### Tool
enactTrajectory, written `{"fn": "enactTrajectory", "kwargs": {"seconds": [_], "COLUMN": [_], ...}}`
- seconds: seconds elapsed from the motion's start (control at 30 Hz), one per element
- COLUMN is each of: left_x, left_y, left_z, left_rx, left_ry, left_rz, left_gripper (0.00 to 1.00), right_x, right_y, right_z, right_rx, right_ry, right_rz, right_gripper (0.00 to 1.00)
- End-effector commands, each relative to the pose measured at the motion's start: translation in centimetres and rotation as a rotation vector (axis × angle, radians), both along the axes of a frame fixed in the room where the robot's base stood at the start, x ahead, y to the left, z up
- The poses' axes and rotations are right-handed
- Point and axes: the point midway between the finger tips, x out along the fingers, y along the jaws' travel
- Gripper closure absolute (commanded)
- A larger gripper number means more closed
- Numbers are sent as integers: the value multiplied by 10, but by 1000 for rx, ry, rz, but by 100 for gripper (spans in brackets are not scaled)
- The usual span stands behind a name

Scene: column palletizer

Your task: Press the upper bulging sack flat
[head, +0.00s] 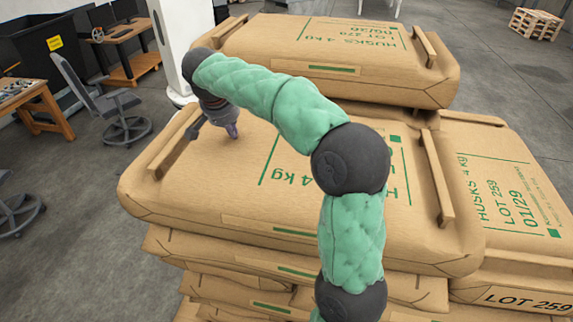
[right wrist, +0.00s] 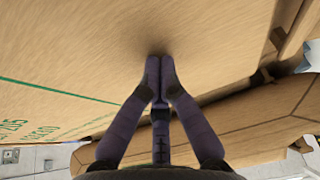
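A brown paper sack (head: 200,195) with green print lies on top of the front stack. It looks full and slightly domed, with a raised strip at each end. My right gripper (head: 232,131) points down at the far left part of its top, and my green-padded arm crosses over the sack. In the right wrist view the purple fingertips (right wrist: 160,62) are together with nothing between them. They meet the sack's face (right wrist: 90,40) or are very close to it, with a dark shadow around the tips. My left gripper is in neither view.
Another sack (head: 320,45) lies behind, and a sack marked LOT 259 (head: 505,180) lies at the right. More sacks (head: 260,285) are stacked below. An office chair (head: 95,95) and a workbench (head: 45,115) stand at the left. A wooden pallet (head: 537,22) lies far right on open floor.

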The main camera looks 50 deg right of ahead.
Motion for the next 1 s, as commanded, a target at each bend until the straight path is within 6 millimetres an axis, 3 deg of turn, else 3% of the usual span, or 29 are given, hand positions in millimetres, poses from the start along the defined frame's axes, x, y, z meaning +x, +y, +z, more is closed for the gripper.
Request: {"fn": "enactTrajectory", "kwargs": {"seconds": [0.03,0.17,1.0], "left_x": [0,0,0], "left_y": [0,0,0], "left_z": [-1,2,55], "left_rx": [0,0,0], "left_ry": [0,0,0], "left_rz": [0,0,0], "left_gripper": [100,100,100], "right_x": [-1,-1,0], "right_y": [4,4,1], "right_z": [-11,-8,71], "right_rx": [8,9,2], "right_ry": [26,27,5], "right_rz": [4,4,2], "right_gripper": [100,100,100]}}
